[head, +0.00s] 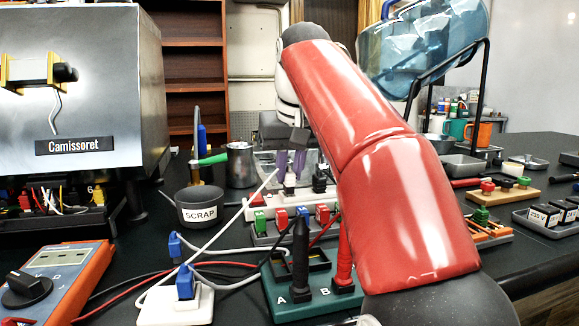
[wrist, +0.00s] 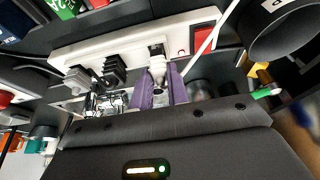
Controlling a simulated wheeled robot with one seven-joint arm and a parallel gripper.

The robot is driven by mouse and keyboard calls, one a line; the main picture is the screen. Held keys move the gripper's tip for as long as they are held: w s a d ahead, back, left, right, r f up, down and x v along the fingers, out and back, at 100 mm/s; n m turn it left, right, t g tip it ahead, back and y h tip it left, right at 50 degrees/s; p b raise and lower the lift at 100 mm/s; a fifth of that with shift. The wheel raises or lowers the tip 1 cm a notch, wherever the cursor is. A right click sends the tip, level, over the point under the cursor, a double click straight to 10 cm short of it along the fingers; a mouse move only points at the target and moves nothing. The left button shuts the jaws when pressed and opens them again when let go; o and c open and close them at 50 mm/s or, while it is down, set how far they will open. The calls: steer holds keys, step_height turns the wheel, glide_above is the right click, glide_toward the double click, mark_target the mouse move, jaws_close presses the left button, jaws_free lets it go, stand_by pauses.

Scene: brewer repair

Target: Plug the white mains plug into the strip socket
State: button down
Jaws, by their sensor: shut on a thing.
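My gripper (head: 291,163) is shut on the white mains plug (head: 290,182), with a purple finger on each side of it. In the wrist view the gripper (wrist: 161,82) holds the plug (wrist: 157,66) upright in the picture, its front end at the dark socket opening of the white strip (wrist: 85,50). A little of the opening shows beyond the plug. Whether the pins are in the socket or just short of it, I cannot tell. The strip also shows in the head view (head: 262,212), partly hidden by the plugs and my arm.
The strip's red switch (wrist: 201,38) lies right of the plug in the wrist view. A white cable (head: 225,228) crosses the strip's end. The SCRAP bin (head: 201,207) and green block with probes (head: 312,301) stand nearby.

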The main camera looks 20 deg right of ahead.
steer(key=shift+f, duration=0.6)
stand_by(1.6)
steer(key=c, duration=1.3)
jaws_free()
steer(key=shift+r, duration=0.1)
steer(key=shift+v, duration=3.8)
steer(key=shift+s, duration=0.1)
